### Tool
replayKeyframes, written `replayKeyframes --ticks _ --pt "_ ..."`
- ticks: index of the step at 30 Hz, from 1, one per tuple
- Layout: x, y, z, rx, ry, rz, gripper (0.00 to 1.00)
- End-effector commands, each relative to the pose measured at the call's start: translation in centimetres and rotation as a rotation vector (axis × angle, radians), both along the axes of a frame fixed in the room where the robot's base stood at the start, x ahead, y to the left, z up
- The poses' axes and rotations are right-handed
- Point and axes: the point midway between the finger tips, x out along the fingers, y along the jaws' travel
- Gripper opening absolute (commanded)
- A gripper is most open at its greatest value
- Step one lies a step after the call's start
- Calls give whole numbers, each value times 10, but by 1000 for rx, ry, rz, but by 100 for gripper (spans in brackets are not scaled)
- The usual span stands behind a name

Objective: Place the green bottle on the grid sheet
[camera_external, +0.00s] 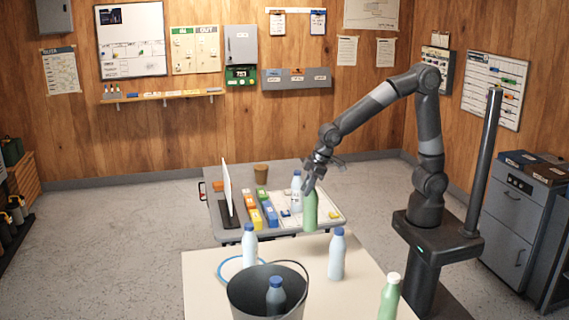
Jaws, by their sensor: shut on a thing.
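My gripper (311,181) is shut on a green bottle (310,212) near its top and holds it upright. The bottle's cap is hidden by the gripper. The bottle appears in front of the right part of the grey cart (233,228); I cannot tell whether its base touches anything. A pale sheet, seemingly the grid sheet (329,208), lies on the cart's right part, partly covered by the bottle and small things. A second green bottle (389,298) with a white cap stands at the near table's right.
A white bottle (296,192), coloured boxes (262,207), a brown cup (261,173) and an upright panel (227,188) stand on the cart. The near table (207,285) holds a bucket (257,304) with a blue-capped bottle inside, two white bottles (249,247) (337,257) and a blue ring (222,268).

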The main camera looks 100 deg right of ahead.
Motion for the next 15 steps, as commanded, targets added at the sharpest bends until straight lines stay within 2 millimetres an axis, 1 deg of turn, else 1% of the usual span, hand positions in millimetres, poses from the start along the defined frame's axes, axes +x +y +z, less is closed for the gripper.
replayKeyframes --ticks 2,4,9,15 --pt "1 0 8 0 -4 0 0" --pt "1 0 22 1 -7 -1 0" --pt "1 0 65 1 -7 -1 0" --pt "1 0 107 1 -7 -1 0"
